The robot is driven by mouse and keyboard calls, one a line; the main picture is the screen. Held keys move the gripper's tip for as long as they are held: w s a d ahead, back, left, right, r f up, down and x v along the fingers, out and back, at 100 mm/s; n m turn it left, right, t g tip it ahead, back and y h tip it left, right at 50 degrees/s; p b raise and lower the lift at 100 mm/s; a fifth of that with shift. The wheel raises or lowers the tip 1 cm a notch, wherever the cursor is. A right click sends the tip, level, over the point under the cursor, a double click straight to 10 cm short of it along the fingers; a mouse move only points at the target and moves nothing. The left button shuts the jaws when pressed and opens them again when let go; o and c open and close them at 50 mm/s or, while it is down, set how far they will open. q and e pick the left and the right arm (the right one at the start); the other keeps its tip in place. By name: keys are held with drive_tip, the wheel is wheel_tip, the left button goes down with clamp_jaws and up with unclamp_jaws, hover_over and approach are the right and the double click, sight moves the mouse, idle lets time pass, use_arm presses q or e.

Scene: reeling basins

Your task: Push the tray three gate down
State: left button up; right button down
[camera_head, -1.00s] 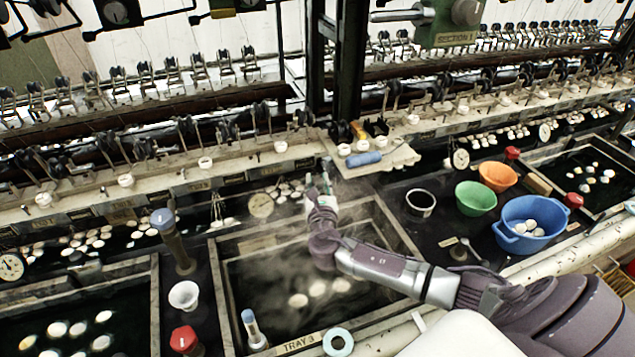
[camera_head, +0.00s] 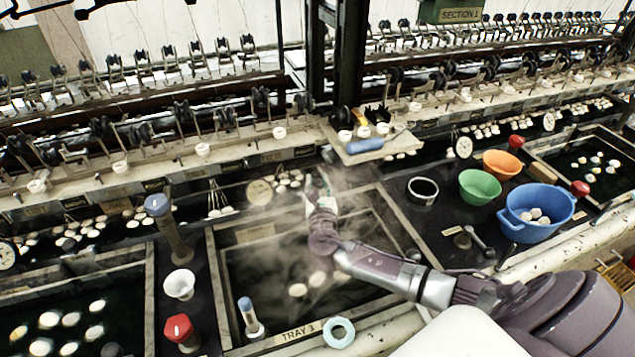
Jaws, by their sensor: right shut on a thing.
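The tray three basin is the framed dark water basin with the label "TRAY 3" (camera_head: 298,332) on its front edge, at the lower middle. Steam rises over it and several pale cocoons (camera_head: 298,290) float in it. My right gripper (camera_head: 322,190) is over the back part of this basin, with its fingers pointing away from me. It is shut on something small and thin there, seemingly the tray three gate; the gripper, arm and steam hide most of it. My left gripper is not in view.
A blue-capped post (camera_head: 170,225), a white cup (camera_head: 180,285) and a red-knobbed post (camera_head: 181,332) stand left of the basin. On the right are a green bowl (camera_head: 479,187), an orange bowl (camera_head: 502,164) and a blue tub (camera_head: 535,212). A teal ring (camera_head: 339,332) lies on the front edge.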

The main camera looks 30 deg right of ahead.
drive_tip(key=c, duration=1.1)
unclamp_jaws()
drive_tip(key=shift+s+f, duration=0.1)
drive_tip(key=shift+f, duration=0.3)
drive_tip(key=o, duration=0.3)
drive_tip(key=shift+r, duration=0.15)
drive_tip(key=shift+v, duration=3.7)
drive_tip(key=shift+r, duration=0.1)
